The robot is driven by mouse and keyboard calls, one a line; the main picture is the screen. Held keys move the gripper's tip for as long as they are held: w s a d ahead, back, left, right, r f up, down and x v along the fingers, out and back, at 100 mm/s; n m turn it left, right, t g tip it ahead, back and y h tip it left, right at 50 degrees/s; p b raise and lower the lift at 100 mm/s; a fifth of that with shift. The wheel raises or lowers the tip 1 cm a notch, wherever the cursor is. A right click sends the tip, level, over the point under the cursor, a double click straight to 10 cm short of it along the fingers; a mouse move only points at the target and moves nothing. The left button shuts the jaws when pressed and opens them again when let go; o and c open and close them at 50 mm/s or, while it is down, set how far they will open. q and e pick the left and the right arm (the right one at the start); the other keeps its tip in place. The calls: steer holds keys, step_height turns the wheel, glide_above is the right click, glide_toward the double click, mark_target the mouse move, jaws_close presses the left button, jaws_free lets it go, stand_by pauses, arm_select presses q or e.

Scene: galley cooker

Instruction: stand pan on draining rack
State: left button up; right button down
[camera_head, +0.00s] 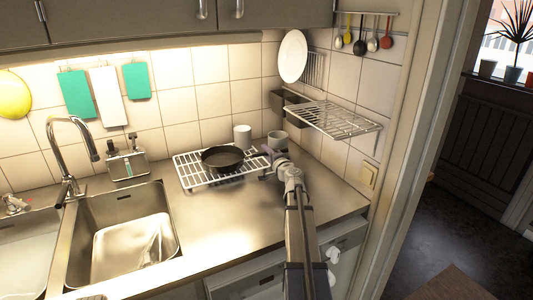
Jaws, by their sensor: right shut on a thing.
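A dark round pan (222,159) is at the white wire draining rack (196,181) on the counter, to the right of the sink. It looks level, over the middle of the rack. I cannot tell whether its base touches the bars. My right gripper (272,154) is at the pan's right side, shut on the pan by its handle, which is mostly hidden by the fingers. My right arm reaches in from the bottom of the view. My left gripper is not in view.
A steel sink (122,240) with a curved tap (72,140) lies to the left. White cups (243,136) stand behind the rack near the wall. A wire wall shelf (331,118) juts out at the right. The counter in front of the rack is clear.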

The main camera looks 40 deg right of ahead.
steer(key=shift+f+b, duration=0.4)
steer(key=shift+f, duration=0.05)
steer(key=c, duration=0.6)
jaws_free()
steer(key=shift+s, duration=0.1)
steer(key=shift+v, duration=3.8)
